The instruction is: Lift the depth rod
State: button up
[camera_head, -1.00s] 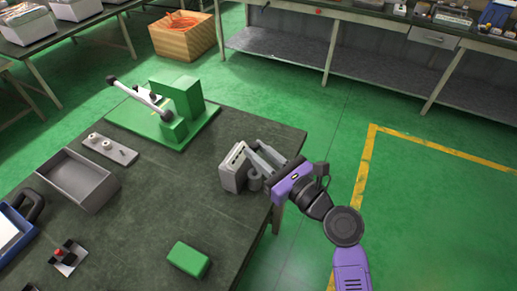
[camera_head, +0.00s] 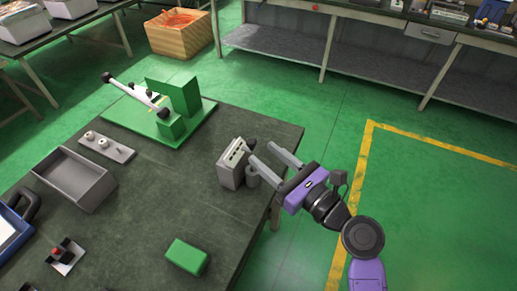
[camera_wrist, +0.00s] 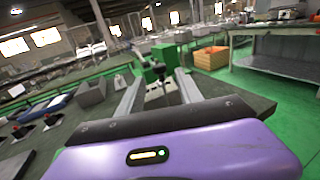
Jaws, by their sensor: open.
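A grey block-like device (camera_head: 232,163) with slots on its top stands near the table's right edge. A black knob (camera_head: 250,142) shows at its back right corner, and a grey cylinder (camera_head: 252,177) stands at its right side. No part is clearly recognisable as the depth rod; the knob may be its top. My gripper (camera_head: 263,156) is open and empty just right of the device, with its fingers pointing towards it. In the wrist view the black knob (camera_wrist: 158,72) appears between the spread fingers of my gripper (camera_wrist: 160,90), with the device below it, partly hidden.
A green press (camera_head: 180,97) with a lever rod stands behind, on a green base. A grey tray (camera_head: 75,180), a plate with knobs (camera_head: 106,146) and a green block (camera_head: 187,256) lie on the dark table (camera_head: 150,215). The floor to the right is clear.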

jog(key=v, duration=0.3)
jog(key=shift+s+d, duration=0.2)
jog(key=shift+s, duration=0.05)
dwell(0.4)
